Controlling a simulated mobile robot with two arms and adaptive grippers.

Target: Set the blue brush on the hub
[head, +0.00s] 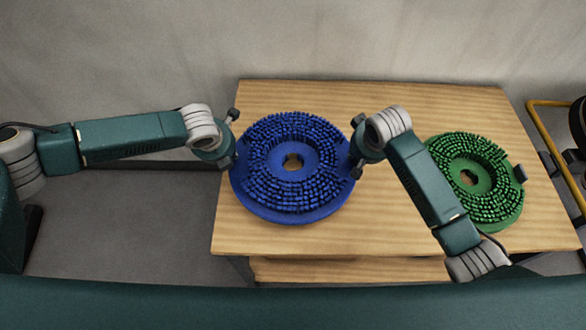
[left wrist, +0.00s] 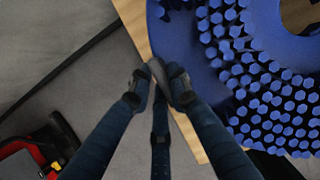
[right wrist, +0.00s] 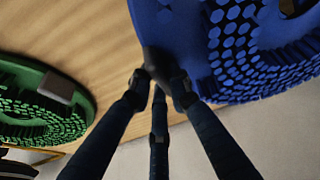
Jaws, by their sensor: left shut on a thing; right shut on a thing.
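The blue brush (head: 265,205) is a round disc with its bristles facing up and a hole in the middle, over the left part of the wooden table. My left gripper (head: 235,158) is shut on its left edge; the fingers also show in the left wrist view (left wrist: 160,78). My right gripper (head: 355,157) is shut on its right edge, as the right wrist view shows too (right wrist: 158,72). The fingers hide the parts they hold. I cannot tell whether the brush touches the table. I cannot make out the hub in any view.
A green brush (head: 470,177) lies on the right of the wooden table (head: 400,91), with a grey tab on its edge. A yellow rail (head: 560,150) stands beyond the table's right edge. A red and black object (left wrist: 38,155) is at lower left in the left wrist view.

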